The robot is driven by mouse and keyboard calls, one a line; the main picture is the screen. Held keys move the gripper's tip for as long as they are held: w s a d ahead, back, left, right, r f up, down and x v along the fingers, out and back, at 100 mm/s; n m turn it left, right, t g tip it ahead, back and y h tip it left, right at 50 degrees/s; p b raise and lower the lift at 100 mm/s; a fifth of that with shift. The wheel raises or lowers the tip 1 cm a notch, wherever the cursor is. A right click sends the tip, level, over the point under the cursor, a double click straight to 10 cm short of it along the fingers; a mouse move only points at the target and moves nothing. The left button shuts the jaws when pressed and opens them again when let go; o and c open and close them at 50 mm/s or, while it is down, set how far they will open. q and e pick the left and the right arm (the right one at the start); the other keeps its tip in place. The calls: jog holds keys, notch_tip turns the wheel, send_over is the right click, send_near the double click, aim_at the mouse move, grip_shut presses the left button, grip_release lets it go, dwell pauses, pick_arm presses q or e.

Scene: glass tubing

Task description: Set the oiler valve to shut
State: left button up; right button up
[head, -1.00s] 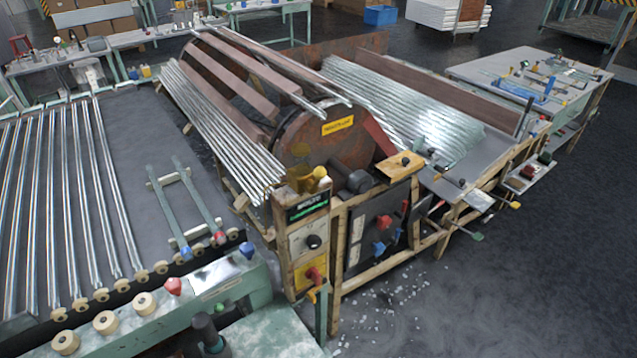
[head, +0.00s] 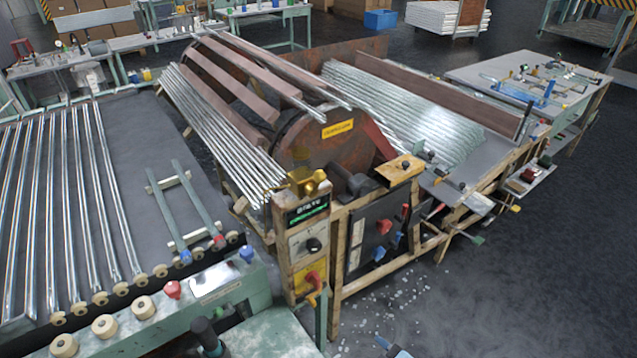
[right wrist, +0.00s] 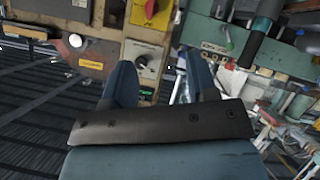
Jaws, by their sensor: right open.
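A brass-yellow fitting (head: 305,182), which may be the oiler, sits on top of the wooden control post; its handle position is too small to read. The post carries a lit green display (head: 308,208), a dark round knob (head: 313,244) and a red-and-yellow switch (head: 314,279). My right gripper (right wrist: 162,80) is open and empty in the right wrist view. The post's knob (right wrist: 143,58) and red-and-yellow switch (right wrist: 150,10) appear beyond and between its fingers. Blue tips, apparently of my right gripper (head: 393,348), show at the bottom of the head view. My left gripper is not seen.
A rusty drum (head: 312,150) stands behind the post, with glass tubes (head: 225,135) beside it. A green bench (head: 225,285) stands left. Floor at the lower right (head: 520,290) is open, with shards near the machine.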

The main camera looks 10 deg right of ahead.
jog(key=w+a+r+n+t, duration=0.1)
jog(key=w+r+n, duration=0.4)
jog(key=n, duration=0.1)
jog(key=n+t, duration=0.5)
jog(key=n, duration=1.7)
send_near(319, 183)
jog(key=w, duration=0.3)
jog(key=w+a+p, duration=0.1)
jog(key=w, duration=0.3)
jog(key=w+a, duration=0.1)
jog(key=w, duration=0.2)
jog(key=shift+w+f, duration=0.2)
jog(key=shift+w, duration=0.2)
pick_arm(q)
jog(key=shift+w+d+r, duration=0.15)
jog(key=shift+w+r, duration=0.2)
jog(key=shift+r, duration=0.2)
pick_arm(e)
jog(key=c, duration=0.9)
